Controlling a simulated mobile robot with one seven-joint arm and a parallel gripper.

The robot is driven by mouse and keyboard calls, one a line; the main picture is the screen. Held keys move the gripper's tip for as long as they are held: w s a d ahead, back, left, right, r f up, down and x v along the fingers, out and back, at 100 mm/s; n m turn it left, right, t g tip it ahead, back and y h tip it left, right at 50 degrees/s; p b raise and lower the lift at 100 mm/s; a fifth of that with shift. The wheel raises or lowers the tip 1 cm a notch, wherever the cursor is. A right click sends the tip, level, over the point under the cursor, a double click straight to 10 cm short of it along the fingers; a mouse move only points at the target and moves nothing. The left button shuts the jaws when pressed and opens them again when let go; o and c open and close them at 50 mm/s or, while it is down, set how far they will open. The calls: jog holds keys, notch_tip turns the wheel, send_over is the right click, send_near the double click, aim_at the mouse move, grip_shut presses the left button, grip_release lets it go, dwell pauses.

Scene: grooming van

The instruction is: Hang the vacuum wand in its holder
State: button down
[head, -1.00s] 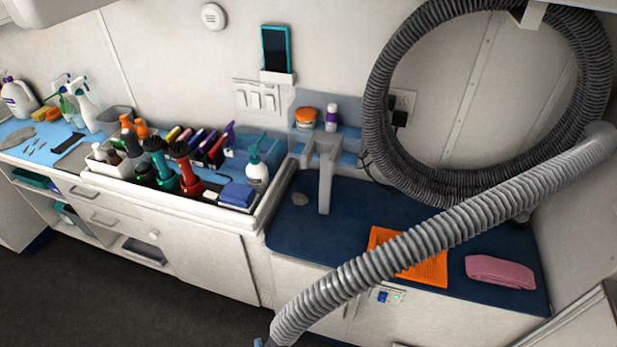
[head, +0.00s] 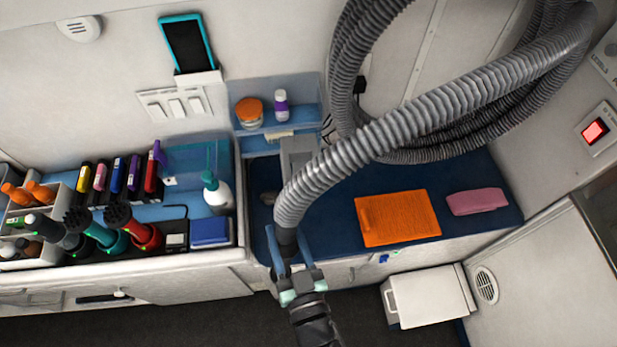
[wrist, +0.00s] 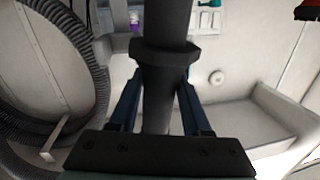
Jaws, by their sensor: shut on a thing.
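My gripper (head: 281,242) is shut on the vacuum wand (head: 286,242), a dark tube at the end of the thick grey ribbed hose (head: 440,108). In the head view it is in front of the faucet and the counter edge. In the wrist view the black wand (wrist: 160,85) runs up between my two blue fingers (wrist: 157,103), with a wider collar above them. Its far end is cut off by the top of that view. I cannot make out the wand's holder in either view.
A dark hose coil (head: 350,60) hangs on the back wall; in the wrist view a white peg (wrist: 47,156) shows by it. Brushes and bottles crowd the left tray (head: 150,268). A white box (head: 430,297) stands lower right.

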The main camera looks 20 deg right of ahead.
jog(key=d+r+h+p, duration=0.2)
jog(key=d+r+p, duration=0.35)
jog(key=r, duration=0.35)
jog(key=d+f+b+x, duration=0.1)
jog(key=f+b+x, duration=0.1)
jog(key=x, duration=1.1)
jog(key=shift+w+b, duration=0.3)
jog(key=shift+b, duration=0.35)
jog(key=shift+d, duration=0.1)
dwell(1.0)
jog(key=shift+f+b, duration=0.4)
jog(key=shift+f, duration=0.15)
